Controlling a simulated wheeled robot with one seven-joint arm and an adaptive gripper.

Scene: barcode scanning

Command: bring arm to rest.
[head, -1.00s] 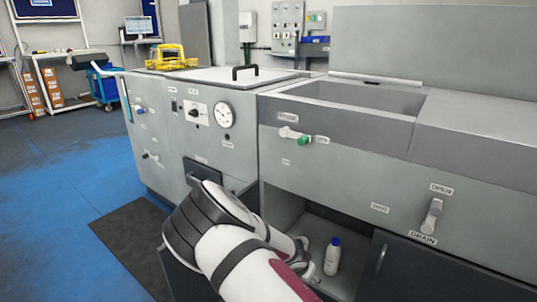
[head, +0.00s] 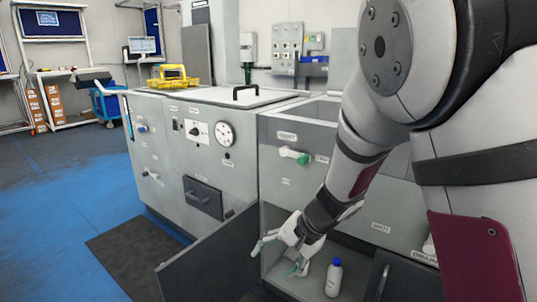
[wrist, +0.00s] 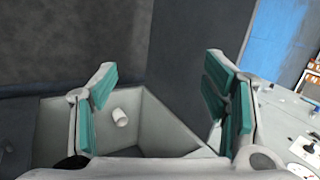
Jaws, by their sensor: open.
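My gripper (head: 280,258) is open and empty in the head view. It hangs in front of the open lower compartment of the grey machine, left of a white bottle with a blue cap (head: 333,278). The bottle stands upright on the compartment floor, apart from my gripper. In the wrist view the two teal-padded fingers (wrist: 160,110) are spread wide with nothing between them in their grip. A small white cylinder (wrist: 120,118), seemingly the bottle, shows beyond them. My arm reaches down from the upper right and hides part of the machine front.
The open cabinet door (head: 208,262) stands out to the left of my gripper. A green-tipped valve lever (head: 300,158) sticks out of the panel above. A yellow device (head: 172,76) sits on the machine top. The blue floor (head: 70,190) at left is clear, apart from a dark mat (head: 130,250).

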